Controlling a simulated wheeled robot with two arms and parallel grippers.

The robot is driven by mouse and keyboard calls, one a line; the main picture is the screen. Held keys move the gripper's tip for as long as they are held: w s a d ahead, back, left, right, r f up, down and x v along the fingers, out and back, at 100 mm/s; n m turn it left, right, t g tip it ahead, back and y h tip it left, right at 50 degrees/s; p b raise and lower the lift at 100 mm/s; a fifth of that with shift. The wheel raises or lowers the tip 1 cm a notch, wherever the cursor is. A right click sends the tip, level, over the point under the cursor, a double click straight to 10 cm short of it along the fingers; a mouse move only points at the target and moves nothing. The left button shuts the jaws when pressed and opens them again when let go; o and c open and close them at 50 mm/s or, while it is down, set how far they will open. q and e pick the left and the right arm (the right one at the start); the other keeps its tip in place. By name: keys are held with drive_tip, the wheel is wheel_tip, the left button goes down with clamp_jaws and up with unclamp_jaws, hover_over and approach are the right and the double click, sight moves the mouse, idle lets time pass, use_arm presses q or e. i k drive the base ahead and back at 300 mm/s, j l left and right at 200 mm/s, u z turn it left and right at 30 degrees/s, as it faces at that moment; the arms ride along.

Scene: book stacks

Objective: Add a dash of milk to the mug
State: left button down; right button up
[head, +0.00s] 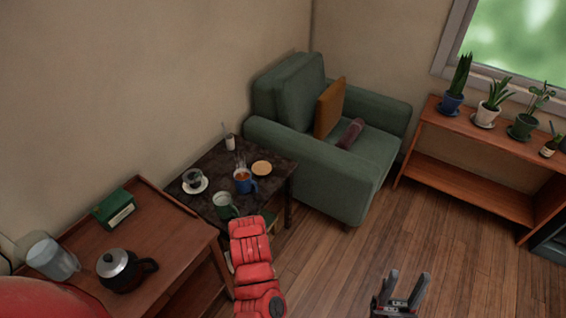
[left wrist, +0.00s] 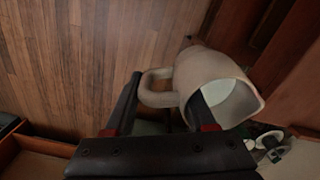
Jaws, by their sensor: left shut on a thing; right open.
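A blue mug (head: 243,182) with brown liquid stands on the dark side table (head: 270,192). My left gripper (left wrist: 167,90) is shut on a beige jug (left wrist: 212,78) with a handle and a spout. The jug is tilted in the left wrist view, with white showing inside. In the head view my left arm reaches to the table's front edge and hides its gripper. A greenish cup-like vessel (head: 225,205) with a pale inside shows just past it; I cannot tell whether it is the held jug. My right gripper (head: 405,285) is open and empty over the floor.
The side table also holds a dark cup on a white saucer (head: 196,186), a round tan coaster (head: 261,168) and a small white bottle (head: 230,142). A wooden cabinet (head: 165,235) with a kettle (head: 118,270) stands left. A green armchair (head: 345,165) is behind right.

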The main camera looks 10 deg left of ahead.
sight(243, 185)
drive_tip(key=i+l, duration=0.2)
drive_tip(key=i, duration=0.4)
drive_tip(key=i+l+z, duration=0.1)
drive_tip(key=i, duration=0.45)
drive_tip(key=i+u, duration=0.2)
drive_tip(key=u, duration=0.25)
drive_tip(key=i+l+u, duration=0.1)
drive_tip(key=u, duration=0.35)
drive_tip(key=i+l+u, duration=0.15)
drive_tip(key=u, duration=0.3)
drive_tip(key=i+l+u, duration=0.2)
drive_tip(key=u, duration=0.25)
